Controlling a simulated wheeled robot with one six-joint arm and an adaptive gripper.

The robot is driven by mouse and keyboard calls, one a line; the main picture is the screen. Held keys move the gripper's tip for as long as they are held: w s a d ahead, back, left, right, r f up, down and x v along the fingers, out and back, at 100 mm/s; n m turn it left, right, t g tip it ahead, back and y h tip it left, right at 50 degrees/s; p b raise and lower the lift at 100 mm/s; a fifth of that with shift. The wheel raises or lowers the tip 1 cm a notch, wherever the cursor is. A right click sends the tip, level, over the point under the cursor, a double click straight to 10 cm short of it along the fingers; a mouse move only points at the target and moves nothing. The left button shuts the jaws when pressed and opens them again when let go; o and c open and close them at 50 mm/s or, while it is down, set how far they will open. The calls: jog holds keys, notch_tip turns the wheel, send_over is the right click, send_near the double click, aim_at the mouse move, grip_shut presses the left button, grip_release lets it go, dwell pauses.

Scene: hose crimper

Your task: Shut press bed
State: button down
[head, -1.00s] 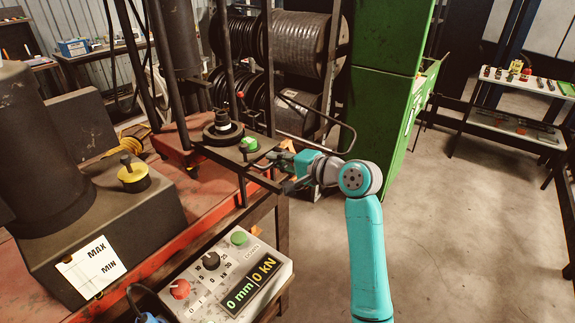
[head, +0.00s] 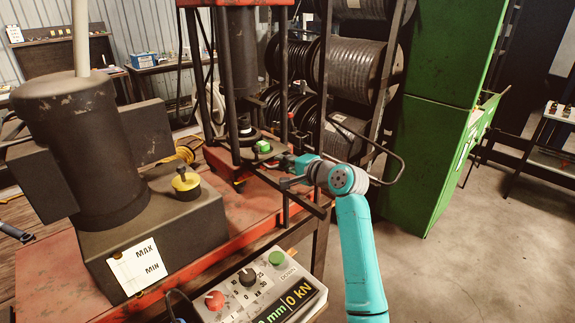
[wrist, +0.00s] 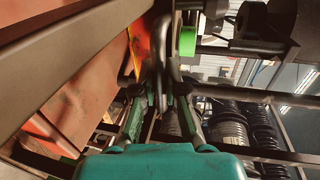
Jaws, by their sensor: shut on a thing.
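The press bed (head: 250,151) is a dark plate between the upright posts of the press. It carries a round stepped black die (head: 246,133) and a small green block (head: 263,146). My gripper (head: 284,166) is at the bed's front right edge, its fingers closed around a dark bar-like handle (wrist: 161,65). In the wrist view the handle runs between my two fingers (wrist: 160,100), and the green block (wrist: 187,41) shows just beyond. The exact finger contact is partly hidden. Bare dark rails (head: 303,203) reach out in front of the bed, beneath my wrist.
The control box (head: 262,290) with red and green buttons stands at the front. A dark tank with a yellow cap (head: 186,183) is at left. Hose reels (head: 350,75) and a green cabinet (head: 440,120) stand behind. The floor at right is clear.

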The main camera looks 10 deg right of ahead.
jog(key=shift+a+r, duration=0.1)
jog(key=c, duration=1.2)
grip_release()
jog(key=shift+w, duration=0.1)
jog(key=v, duration=1.2)
